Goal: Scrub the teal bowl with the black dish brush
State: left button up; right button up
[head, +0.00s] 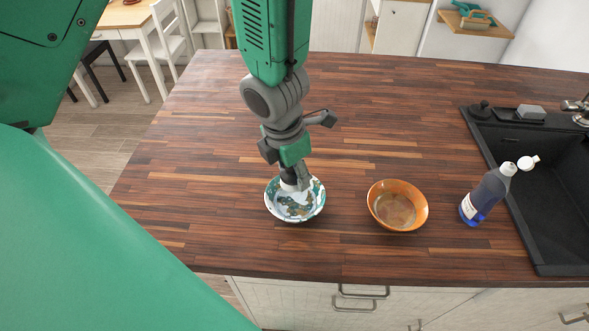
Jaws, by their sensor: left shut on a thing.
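The teal bowl (272,208), white and teal with stained brownish patches inside, stands upright on the wooden counter near its front edge. My left gripper (297,178) points down over the far side of this bowl and is shut on the black dish brush (288,174). The brush's dark part shows just under the gripper, with a pale end reaching into the bowl. The gripper hides most of the brush, and I cannot tell whether its bristles touch the bowl. My right gripper is out of view.
An orange bowl (415,212) stands right of the teal bowl. A blue soap bottle (484,198) stands near the black sink (540,215), which has a sponge (531,112) on its back rim. The counter (400,110) behind the bowls is clear.

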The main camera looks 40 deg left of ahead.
aim_at(303, 205)
pick_arm(q)
jog(key=shift+f, duration=0.2)
dwell(0.3)
jog(key=shift+w+d+f+b, duration=0.1)
jog(key=shift+d+f+b, duration=0.2)
jog(key=shift+f+b, duration=0.6)
jog(key=shift+f, duration=0.1)
jog(key=shift+f+b, duration=2.2)
jog(key=shift+b, duration=0.05)
jog(key=shift+f+b, duration=0.95)
jog(key=shift+d, duration=0.1)
dwell(0.6)
jog(key=shift+w+d+r+p, duration=0.1)
jog(key=shift+w+d+p, duration=0.05)
jog(key=shift+d+p, duration=0.15)
jog(key=shift+w+d, duration=0.1)
jog(key=shift+d, duration=0.05)
